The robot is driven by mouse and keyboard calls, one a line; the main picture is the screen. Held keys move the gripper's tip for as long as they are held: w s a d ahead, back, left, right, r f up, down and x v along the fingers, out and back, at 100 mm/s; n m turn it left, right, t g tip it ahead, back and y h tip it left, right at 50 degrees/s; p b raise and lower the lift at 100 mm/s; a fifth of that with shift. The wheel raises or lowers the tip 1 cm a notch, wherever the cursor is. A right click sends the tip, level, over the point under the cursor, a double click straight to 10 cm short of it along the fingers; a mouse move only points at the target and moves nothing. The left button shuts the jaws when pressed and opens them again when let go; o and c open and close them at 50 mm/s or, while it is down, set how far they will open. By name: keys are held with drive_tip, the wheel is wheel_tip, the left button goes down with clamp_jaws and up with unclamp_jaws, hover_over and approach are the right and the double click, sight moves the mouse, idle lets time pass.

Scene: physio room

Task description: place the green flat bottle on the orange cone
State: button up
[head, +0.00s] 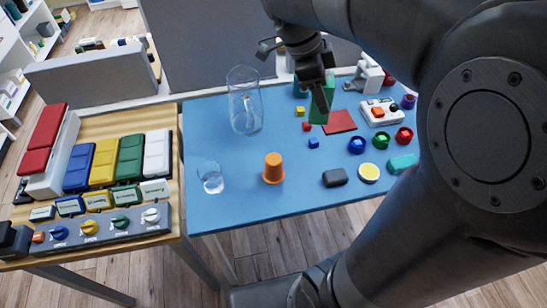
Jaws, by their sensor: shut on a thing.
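The green flat bottle (318,112) is upright at my gripper, behind and to the right of the cone. My gripper (325,97) points down and is shut on the bottle. The dark fingers cover part of the bottle. I cannot tell whether its base touches the table.
A clear jug (245,103) and a glass of water (211,178) stand left of the cone. Small cubes, a red square (340,121), a dark block (335,178) and a yellow disc (369,172) lie to the right. Bare blue surface (235,205) lies in front.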

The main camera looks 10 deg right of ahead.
sight(325, 124)
drive_tip(key=s, duration=0.1)
drive_tip(key=s+d+f+m, duration=0.1)
drive_tip(key=shift+s, duration=0.3)
drive_tip(key=f, duration=0.4)
drive_tip(key=shift+w+a+f, duration=0.25)
drive_tip(key=shift+a+f, duration=0.05)
drive_tip(key=shift+f, duration=0.1)
drive_tip(key=shift+w+a+f, duration=0.85)
drive_tip(key=shift+a+f, duration=0.8)
drive_tip(key=shift+f, duration=0.15)
drive_tip(key=shift+w+a+f, duration=0.85)
drive_tip(key=shift+a+f, duration=0.8)
drive_tip(key=shift+f, duration=0.15)
drive_tip(key=shift+w+a+f, duration=0.85)
drive_tip(key=shift+a+f, duration=0.8)
drive_tip(key=shift+f, duration=0.15)
drive_tip(key=o, duration=1.1)
drive_tip(key=shift+f, duration=0.15)
